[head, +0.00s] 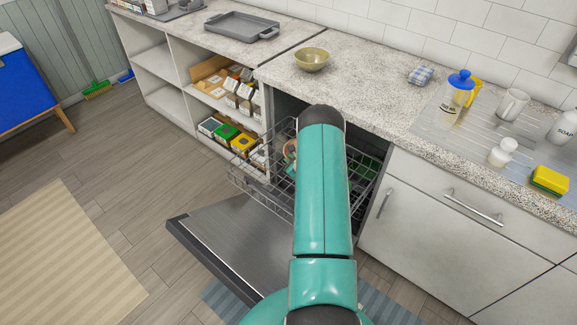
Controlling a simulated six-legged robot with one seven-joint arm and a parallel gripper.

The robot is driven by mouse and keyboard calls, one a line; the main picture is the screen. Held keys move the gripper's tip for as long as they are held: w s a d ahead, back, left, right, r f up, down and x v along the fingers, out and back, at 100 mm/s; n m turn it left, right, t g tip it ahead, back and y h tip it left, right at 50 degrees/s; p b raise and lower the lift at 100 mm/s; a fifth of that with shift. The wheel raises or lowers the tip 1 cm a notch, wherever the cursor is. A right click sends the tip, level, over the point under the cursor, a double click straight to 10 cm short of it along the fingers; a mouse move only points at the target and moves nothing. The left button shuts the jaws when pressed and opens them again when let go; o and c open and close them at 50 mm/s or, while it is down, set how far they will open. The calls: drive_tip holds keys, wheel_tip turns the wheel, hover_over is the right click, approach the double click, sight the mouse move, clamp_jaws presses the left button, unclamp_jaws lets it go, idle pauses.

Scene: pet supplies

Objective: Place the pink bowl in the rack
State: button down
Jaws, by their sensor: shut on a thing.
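The dishwasher rack (252,184) is a wire basket, pulled out above the lowered dishwasher door (245,235). My teal arm reaches forward over the rack and covers its middle. My gripper is hidden behind the arm, so I cannot see its fingers or what is between them. A small pinkish-brown rounded piece (289,149) shows at the arm's left edge, over the rack; it may be part of the pink bowl, but too little shows to tell. Some green items (361,168) show in the rack right of the arm.
An olive bowl (312,60) stands on the counter (350,85) above the dishwasher. Open shelves (165,75) with boxes are left.

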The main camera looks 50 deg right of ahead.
drive_tip(key=w+f, duration=0.1)
drive_tip(key=w+d+f, duration=0.1)
drive_tip(key=w+f, duration=0.1)
drive_tip(key=f, duration=0.1)
drive_tip(key=shift+d, duration=0.35)
drive_tip(key=shift+f, duration=1.4)
drive_tip(key=c, duration=1.5)
unclamp_jaws()
drive_tip(key=shift+s+f, duration=0.1)
drive_tip(key=shift+f, duration=0.05)
